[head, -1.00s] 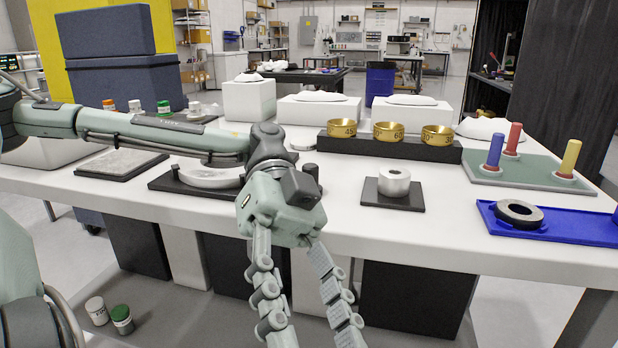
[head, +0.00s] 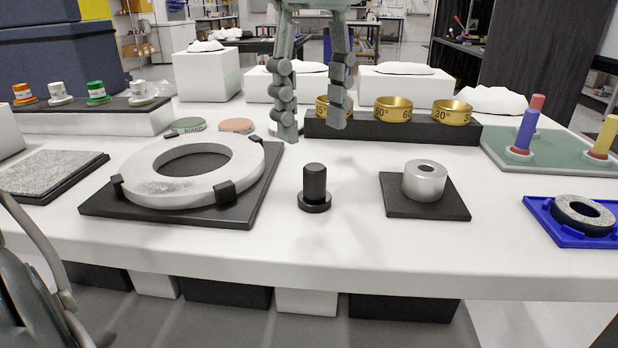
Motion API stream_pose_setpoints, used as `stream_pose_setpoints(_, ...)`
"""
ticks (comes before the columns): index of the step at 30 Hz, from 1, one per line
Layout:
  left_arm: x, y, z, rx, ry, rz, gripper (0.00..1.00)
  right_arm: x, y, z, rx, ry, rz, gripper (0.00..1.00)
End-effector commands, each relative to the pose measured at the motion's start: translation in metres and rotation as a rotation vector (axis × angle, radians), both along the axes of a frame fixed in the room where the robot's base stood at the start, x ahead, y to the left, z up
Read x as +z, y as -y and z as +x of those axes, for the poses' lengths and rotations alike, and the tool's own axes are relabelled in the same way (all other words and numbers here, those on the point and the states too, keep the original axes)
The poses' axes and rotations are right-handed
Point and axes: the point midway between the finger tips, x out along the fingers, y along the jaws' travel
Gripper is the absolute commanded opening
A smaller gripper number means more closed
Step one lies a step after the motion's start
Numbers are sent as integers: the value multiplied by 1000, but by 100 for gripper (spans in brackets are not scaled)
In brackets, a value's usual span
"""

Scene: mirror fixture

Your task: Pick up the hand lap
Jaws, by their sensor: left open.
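A small black knob on a round flange (head: 314,187), which looks like the hand lap, stands upright on the white table (head: 330,242) near the middle of the head view. My left gripper (head: 313,131) hangs down from the top of the view with its two fingers apart. It is open and empty. Its fingertips appear above and behind the knob in the picture, not touching it. My right gripper is not in view.
Left of the knob, a white ring (head: 150,187) sits clamped on a black plate. To the right, a metal cylinder (head: 424,181) stands on a black pad (head: 455,206). Brass rings (head: 393,110) sit on a black block behind. A blue tray (head: 545,222) holds a dark ring.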

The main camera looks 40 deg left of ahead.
Motion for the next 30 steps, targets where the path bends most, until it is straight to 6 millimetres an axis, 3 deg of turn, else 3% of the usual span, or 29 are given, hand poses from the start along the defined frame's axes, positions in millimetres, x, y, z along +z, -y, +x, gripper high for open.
stream_pose_setpoints(8, -25, 0, 0, -1, 6, 7, 47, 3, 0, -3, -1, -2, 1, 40)
stream_pose_setpoints(18, -71, 2, -1, -1, 5, 5, 47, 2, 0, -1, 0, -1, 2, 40)
stream_pose_setpoints(27, -76, 2, 0, 1, 8, 5, 47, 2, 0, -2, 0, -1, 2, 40)
stream_pose_setpoints(30, -76, 2, -1, 1, 8, 5, 35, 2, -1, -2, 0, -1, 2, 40)
